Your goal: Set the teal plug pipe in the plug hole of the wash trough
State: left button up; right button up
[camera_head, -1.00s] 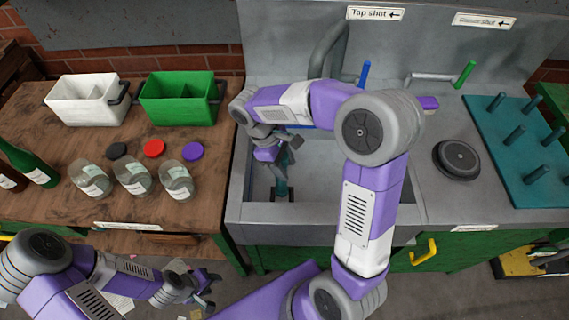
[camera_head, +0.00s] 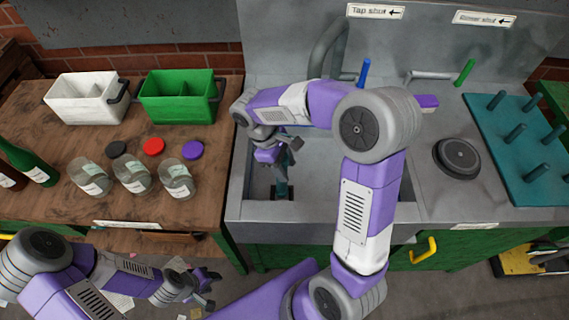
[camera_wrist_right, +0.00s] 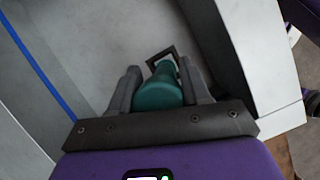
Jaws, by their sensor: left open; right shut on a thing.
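The wash trough (camera_head: 325,185) is a grey basin in the middle of the head view. My right gripper (camera_head: 283,172) reaches down into its left part. It is shut on the teal plug pipe (camera_head: 281,187), which also shows between the fingers (camera_wrist_right: 160,78) in the right wrist view (camera_wrist_right: 159,93). The pipe's far end overlaps the dark square plug hole (camera_wrist_right: 151,62) in the trough floor. I cannot tell how deep it sits, as the pipe hides part of the hole. My left gripper (camera_head: 206,290) is open and empty, low in front of the wooden bench.
A blue tap lever (camera_head: 364,72) and a green lever (camera_head: 464,72) stand behind the trough. A black round disc (camera_head: 457,157) and a teal peg board (camera_head: 510,180) lie to the right. Jars (camera_head: 133,175), lids and two bins (camera_head: 180,97) stand on the left bench.

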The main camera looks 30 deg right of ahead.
jog(key=shift+f, duration=0.55)
jog(key=shift+f+b, duration=0.45)
jog(key=shift+f, duration=0.2)
jog(key=shift+f, duration=0.65)
dwell(0.7)
jog(key=o, duration=0.9)
jog(key=shift+o, duration=0.2)
jog(key=shift+r, duration=0.1)
